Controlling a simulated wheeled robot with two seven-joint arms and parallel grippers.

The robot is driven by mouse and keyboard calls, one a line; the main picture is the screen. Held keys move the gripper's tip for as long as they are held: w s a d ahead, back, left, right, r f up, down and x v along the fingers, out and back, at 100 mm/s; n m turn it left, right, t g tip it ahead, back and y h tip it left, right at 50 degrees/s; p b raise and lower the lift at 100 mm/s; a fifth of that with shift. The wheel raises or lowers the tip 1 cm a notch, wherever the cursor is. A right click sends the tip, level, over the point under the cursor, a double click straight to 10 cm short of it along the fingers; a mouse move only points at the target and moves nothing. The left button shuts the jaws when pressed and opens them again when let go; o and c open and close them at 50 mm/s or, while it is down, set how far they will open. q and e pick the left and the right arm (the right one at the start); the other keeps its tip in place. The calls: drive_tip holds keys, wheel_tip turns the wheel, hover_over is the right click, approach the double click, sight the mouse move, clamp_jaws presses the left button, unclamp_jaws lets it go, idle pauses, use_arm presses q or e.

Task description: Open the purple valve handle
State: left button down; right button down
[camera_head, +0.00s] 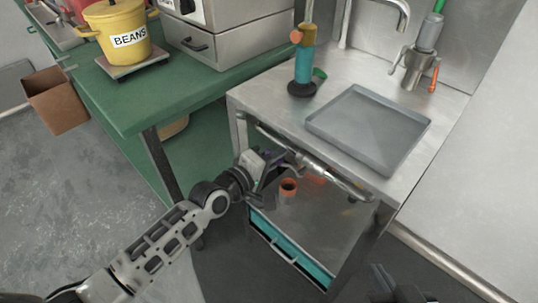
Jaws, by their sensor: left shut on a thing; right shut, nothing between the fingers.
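The purple valve handle (274,158) shows as a small purple patch on the silver pipe (318,166) under the front of the metal counter. My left gripper (277,161) reaches in from the left and is shut on the purple valve handle, hiding most of it. How far the handle is turned cannot be made out. My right gripper (388,281) is a dark shape at the bottom edge, shut and empty, well away from the pipe.
A grey tray (368,128) lies on the metal counter (275,98), beside a teal and orange grinder (304,66). An orange-rimmed cup (288,187) stands on the lower shelf. The green table (130,112) holds a yellow BEANS pot (117,28). Grey floor is clear at left.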

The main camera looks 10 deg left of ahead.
use_arm(q)
drive_tip(key=shift+f+n+b, duration=0.3)
drive_tip(key=shift+f+n, duration=0.25)
drive_tip(key=shift+n, duration=0.05)
drive_tip(key=shift+f, duration=0.1)
use_arm(e)
drive_tip(key=shift+a+f, duration=0.2)
drive_tip(key=shift+a, duration=0.1)
use_arm(q)
drive_tip(key=shift+g+h, duration=0.3)
use_arm(e)
drive_tip(key=shift+s, duration=0.1)
use_arm(q)
drive_tip(key=c, duration=1.5)
unclamp_jaws()
use_arm(e)
drive_tip(key=shift+f, duration=0.1)
use_arm(q)
drive_tip(key=shift+p+v, duration=0.7)
drive_tip(key=shift+v, duration=7.3)
use_arm(e)
drive_tip(key=shift+w+r, duration=0.2)
drive_tip(key=shift+r, duration=0.25)
